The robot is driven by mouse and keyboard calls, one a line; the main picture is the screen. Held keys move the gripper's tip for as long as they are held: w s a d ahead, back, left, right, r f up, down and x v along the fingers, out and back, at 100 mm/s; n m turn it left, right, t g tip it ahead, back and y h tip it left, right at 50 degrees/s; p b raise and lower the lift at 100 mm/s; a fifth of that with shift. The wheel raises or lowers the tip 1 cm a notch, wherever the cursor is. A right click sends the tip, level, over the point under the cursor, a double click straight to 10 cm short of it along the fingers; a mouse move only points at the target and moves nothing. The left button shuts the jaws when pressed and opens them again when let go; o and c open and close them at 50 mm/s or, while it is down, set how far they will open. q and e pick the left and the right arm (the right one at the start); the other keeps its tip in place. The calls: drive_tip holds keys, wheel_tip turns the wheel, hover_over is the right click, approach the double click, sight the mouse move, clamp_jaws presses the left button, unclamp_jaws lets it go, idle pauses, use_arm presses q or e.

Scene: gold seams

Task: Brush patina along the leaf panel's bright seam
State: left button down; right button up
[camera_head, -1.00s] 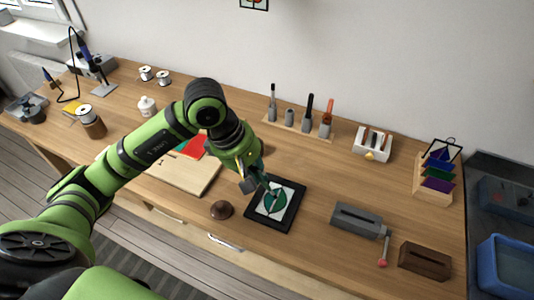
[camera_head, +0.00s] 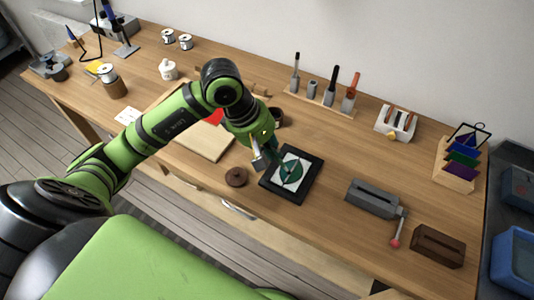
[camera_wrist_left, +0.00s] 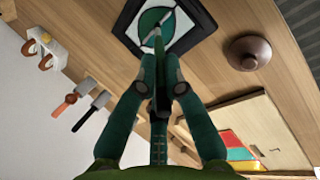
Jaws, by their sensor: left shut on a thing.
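The leaf panel (camera_head: 310,166) is a black-framed square with a white field and a dark green leaf, lying flat on the bench. A pale, bright seam runs along the leaf; the panel also shows at the top of the wrist view (camera_wrist_left: 207,38). My left gripper (camera_head: 267,160) is at the panel's left edge. In the wrist view, the left gripper (camera_wrist_left: 160,88) is shut on a thin, dark tool, seemingly the brush (camera_wrist_left: 158,48). Its tip points at the leaf; I cannot tell whether it touches. My right gripper is out of view.
A brown round knob-like thing (camera_head: 236,177) lies left of the panel. A dark pot (camera_head: 277,117) stands behind my gripper. A grey box with a red-knobbed lever (camera_head: 373,198) and a brown block (camera_head: 437,245) are to the right. A tool rack (camera_head: 320,106) stands behind.

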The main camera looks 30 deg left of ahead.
use_arm(q)
drive_tip(key=shift+w+d+b, duration=0.1)
drive_tip(key=shift+w+b, duration=0.75)
drive_tip(key=shift+w, duration=1.65)
drive_tip(key=shift+b, duration=0.35)
drive_tip(key=shift+f+b, duration=0.35)
drive_tip(key=shift+s+b, duration=0.1)
drive_tip(key=shift+b, duration=0.3)
idle(0.7)
drive_tip(key=shift+s+b, duration=1.85)
drive_tip(key=shift+s, duration=1)
idle(0.8)
